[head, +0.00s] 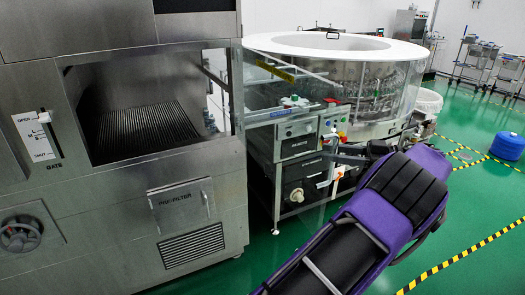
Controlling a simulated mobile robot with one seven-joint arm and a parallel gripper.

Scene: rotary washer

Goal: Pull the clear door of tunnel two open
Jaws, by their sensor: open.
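A grey steel tunnel housing (110,210) stands at the left, with a wide opening and a dark ribbed floor inside. A clear pane edge (237,85) shows at the right side of this opening. I cannot tell which pane is the door of tunnel two, how far it stands open, or where its handle is. My gripper (341,153) is at the end of my purple and black arm, right of the housing, in front of the control boxes. Its dark fingers point left and look open and empty. Whether they touch anything is unclear.
A round washer with a white rim (335,45) and clear wall stands behind the gripper. Control boxes (297,138) sit below it. A pre-filter panel (181,203) and gate lever (44,117) are on the housing. Green floor with yellow-black tape (465,257) is open at right.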

